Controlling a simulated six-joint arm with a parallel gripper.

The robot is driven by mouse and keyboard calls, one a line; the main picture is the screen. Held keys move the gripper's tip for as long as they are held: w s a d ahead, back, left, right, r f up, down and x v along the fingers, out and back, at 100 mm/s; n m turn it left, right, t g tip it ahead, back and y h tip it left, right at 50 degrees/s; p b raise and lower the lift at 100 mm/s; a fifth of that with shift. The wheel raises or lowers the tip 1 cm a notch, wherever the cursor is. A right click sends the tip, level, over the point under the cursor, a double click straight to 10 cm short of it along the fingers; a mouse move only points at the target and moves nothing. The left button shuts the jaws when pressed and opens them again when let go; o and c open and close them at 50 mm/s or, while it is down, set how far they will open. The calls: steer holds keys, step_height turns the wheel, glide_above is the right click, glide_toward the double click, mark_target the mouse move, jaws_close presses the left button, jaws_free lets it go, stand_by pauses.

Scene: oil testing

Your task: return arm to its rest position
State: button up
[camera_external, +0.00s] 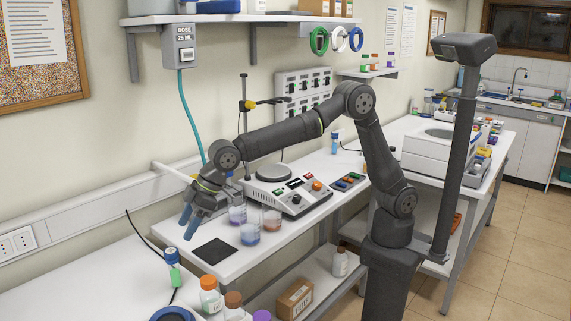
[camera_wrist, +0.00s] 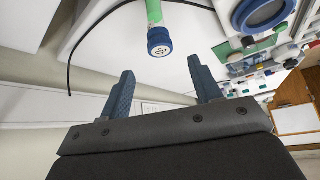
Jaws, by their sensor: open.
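My gripper (camera_external: 191,219) is at the left of the external view, held above the bench near the wall, with its blue fingers apart and nothing between them. In the wrist view my gripper (camera_wrist: 165,90) also shows open and empty, its two fingers well separated. My arm reaches left from its base across the bench. Beakers with coloured liquid (camera_external: 249,234) stand on the bench to the right of my gripper. A dark square pad (camera_external: 214,251) lies bare on the bench below it.
A hotplate device (camera_external: 285,190) stands behind the beakers. A blue-capped tube with a green band (camera_external: 172,268) stands on the near bench and shows in the wrist view (camera_wrist: 158,40). Several capped bottles (camera_external: 210,295) stand at the front. A teal hose (camera_external: 186,120) hangs from the dosing box.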

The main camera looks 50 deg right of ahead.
mark_target(170, 251)
steer(key=x, duration=1.2)
steer(key=shift+f, duration=0.1)
steer(key=shift+r, duration=1)
steer(key=shift+f, duration=0.1)
